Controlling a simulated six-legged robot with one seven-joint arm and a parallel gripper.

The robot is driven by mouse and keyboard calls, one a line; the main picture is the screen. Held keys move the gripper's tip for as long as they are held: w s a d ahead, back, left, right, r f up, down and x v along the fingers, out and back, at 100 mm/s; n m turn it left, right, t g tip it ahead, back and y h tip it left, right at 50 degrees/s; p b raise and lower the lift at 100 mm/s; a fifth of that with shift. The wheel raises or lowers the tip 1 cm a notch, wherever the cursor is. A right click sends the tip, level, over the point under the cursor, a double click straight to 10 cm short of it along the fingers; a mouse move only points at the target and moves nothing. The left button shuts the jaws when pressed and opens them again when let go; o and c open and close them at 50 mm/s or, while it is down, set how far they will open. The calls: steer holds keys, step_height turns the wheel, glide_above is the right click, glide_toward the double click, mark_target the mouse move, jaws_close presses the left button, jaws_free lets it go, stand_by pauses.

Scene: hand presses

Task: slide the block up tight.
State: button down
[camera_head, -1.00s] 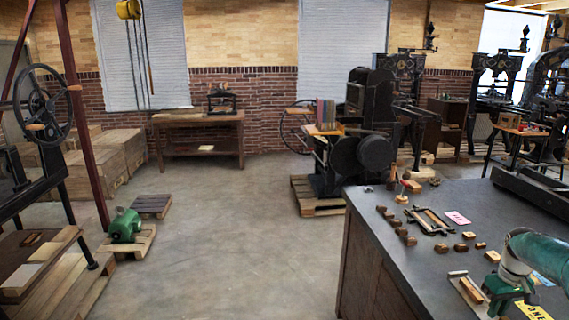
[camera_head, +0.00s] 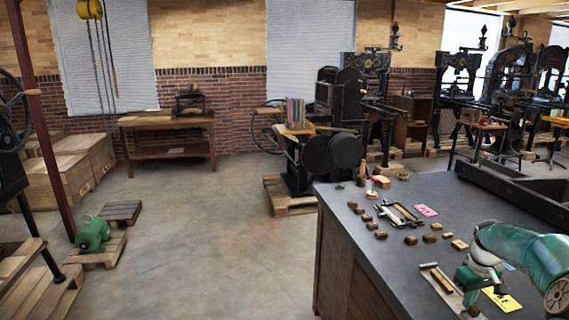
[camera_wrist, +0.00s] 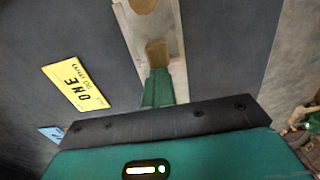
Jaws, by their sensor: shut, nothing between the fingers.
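A pale tray (camera_wrist: 175,30) with raised sides runs away from me in the wrist view. It also shows in the head view (camera_head: 433,272) on the dark bench top. A small wooden block (camera_wrist: 157,52) lies in the tray, straight ahead of my gripper (camera_wrist: 157,72). My gripper's green fingers are closed together, with nothing held. Their tips are at the near end of the block; I cannot tell whether they touch it. Another rounded wooden piece (camera_wrist: 143,5) is farther along the tray, cut off by the frame's top. In the head view my gripper (camera_head: 467,292) hides part of the tray.
A yellow card (camera_head: 503,299) lies right of the tray on the bench (camera_head: 400,245). Several small wooden blocks (camera_head: 410,240), a framed form (camera_head: 399,214) and a pink card (camera_head: 426,210) lie farther back. A heavy dark press bed (camera_head: 520,190) stands at the back right.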

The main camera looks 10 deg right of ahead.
steer(key=shift+s+d, duration=0.15)
steer(key=shift+s, duration=3.2)
steer(key=c, duration=1.3)
jaws_free()
steer(key=shift+o, duration=0.3)
steer(key=shift+r, duration=0.1)
steer(key=shift+r, duration=3.45)
